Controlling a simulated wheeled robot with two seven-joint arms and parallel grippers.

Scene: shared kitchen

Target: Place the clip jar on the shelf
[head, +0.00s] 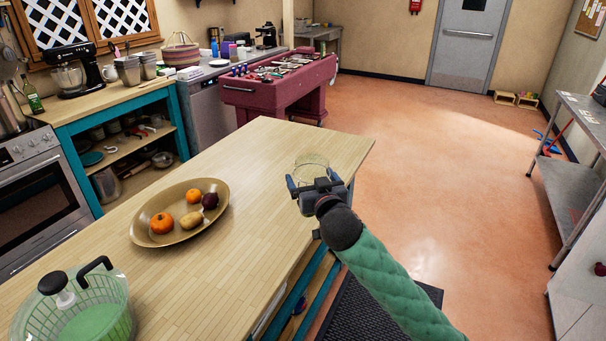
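A clear, round glass jar (312,160) shows at the right edge of the wooden island top, just beyond my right gripper (318,184). The gripper hides the jar's lower part. Its blue-tipped fingers stand apart, on either side of the jar's near part. I cannot tell whether they touch the jar, or whether the jar rests on the wood. No clip can be made out on the jar. An open shelf unit (128,148) with pots and bowls is under the teal counter at left. My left gripper is out of view.
The island top (250,165) holds a tan bowl (148,232) of fruit and vegetables and a green salad spinner (105,312). Its far part is clear. A metal shelved table (570,185) stands at right. Open floor (440,170) lies between.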

